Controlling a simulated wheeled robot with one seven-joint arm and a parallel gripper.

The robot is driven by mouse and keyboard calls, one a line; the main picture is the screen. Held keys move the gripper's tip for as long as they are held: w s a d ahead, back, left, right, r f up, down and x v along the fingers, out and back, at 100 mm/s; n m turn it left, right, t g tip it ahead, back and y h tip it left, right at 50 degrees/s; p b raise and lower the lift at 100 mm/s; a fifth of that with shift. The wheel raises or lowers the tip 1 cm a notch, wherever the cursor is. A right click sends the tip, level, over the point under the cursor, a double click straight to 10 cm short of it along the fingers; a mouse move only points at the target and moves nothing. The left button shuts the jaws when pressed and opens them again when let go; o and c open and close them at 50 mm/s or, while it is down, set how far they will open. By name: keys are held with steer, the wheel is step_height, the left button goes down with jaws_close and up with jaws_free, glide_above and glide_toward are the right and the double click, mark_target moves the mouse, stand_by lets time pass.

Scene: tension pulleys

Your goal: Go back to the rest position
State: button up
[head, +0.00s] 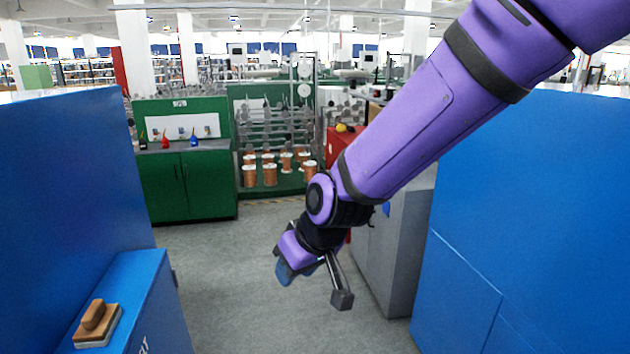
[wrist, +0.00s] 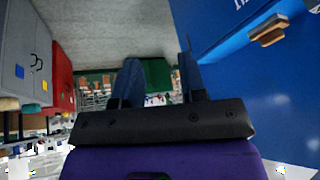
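In the wrist view the two fingers of my gripper (wrist: 159,62) stand apart with a clear gap. Nothing is between them, and the gripper touches nothing that I can see. The arm reaches down from the upper right of the head view.
A wooden-handled brush-like block (head: 96,322) lies on a blue ledge (head: 140,283) at left. Blue panels (head: 535,210) flank both sides. A grey cabinet (head: 398,250) stands behind the arm at right. Green cabinet (head: 187,185) and copper spools (head: 270,175) are farther back. Floor between is clear.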

steer(key=d+r+m, duration=0.2)
steer(key=d+r, duration=0.5)
steer(key=d, duration=0.3)
steer(key=s+d+r+m+t+h, duration=0.1)
steer(key=s+d+r+m+h, duration=0.1)
steer(key=s+d, duration=0.6)
steer(key=s+d+r+m+h, duration=0.2)
steer(key=s+d+r+m, duration=0.2)
steer(key=d, duration=1.1)
steer(key=s+r, duration=0.2)
steer(key=s, duration=0.2)
steer(key=shift+s+d+t, duration=0.25)
steer(key=shift+d+t, duration=0.1)
steer(key=shift+t, duration=0.05)
steer(key=shift+r, duration=0.1)
